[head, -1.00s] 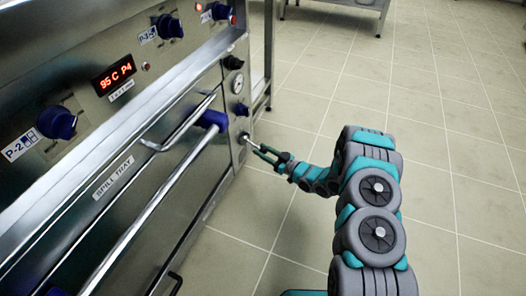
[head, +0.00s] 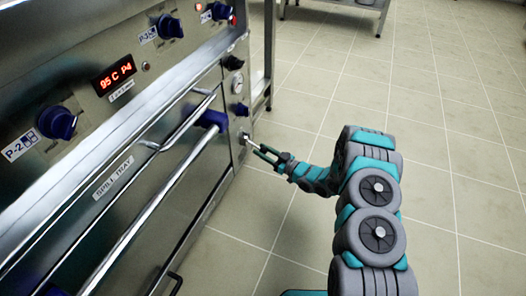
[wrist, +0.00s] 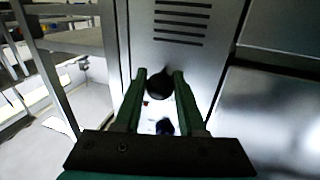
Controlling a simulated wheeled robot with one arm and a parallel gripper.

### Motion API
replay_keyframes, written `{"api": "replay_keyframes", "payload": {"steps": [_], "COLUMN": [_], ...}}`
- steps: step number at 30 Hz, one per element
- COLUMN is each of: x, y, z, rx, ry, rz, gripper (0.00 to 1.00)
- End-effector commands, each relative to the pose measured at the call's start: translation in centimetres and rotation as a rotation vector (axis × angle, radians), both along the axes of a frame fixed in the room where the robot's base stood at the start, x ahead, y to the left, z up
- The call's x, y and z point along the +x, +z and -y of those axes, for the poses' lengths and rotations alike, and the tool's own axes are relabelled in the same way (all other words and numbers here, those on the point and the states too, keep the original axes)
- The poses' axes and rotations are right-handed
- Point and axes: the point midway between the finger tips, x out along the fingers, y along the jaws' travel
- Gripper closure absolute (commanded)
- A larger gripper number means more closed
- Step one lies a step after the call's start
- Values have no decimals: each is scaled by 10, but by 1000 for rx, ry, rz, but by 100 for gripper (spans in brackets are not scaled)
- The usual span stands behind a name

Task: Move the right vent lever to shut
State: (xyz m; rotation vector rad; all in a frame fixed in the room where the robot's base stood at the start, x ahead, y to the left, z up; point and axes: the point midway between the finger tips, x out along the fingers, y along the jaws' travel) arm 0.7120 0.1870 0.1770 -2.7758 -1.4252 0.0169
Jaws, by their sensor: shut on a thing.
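The right vent lever (head: 247,138) shows in the head view as a short, pale metal stick at the right end of the steel cooker front, low down beside the floor gap. My gripper (head: 259,151) is at its outer end, with the fingers closed on it. In the wrist view my gripper's two green fingers (wrist: 160,76) stand on either side of a dark round knob (wrist: 159,86), which looks like the lever's end. The fingers hide part of the lever, and its marked positions are too small to read.
A round gauge (head: 237,83) and a dark blue knob (head: 242,109) sit above the lever. A metal table stands behind at the right end. The tiled floor (head: 330,90) to the right is clear.

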Motion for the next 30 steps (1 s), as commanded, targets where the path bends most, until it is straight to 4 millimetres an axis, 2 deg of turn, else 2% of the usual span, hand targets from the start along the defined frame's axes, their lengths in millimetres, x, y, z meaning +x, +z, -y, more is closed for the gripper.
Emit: {"api": "replay_keyframes", "payload": {"steps": [7,14,30], "x": [-1,-2,-3], "y": [2,13,58], "z": [0,3,6], "rx": [-15,-102,-542], "ry": [1,2,5], "rz": [-6,-38,-192], "gripper": [100,100,100]}}
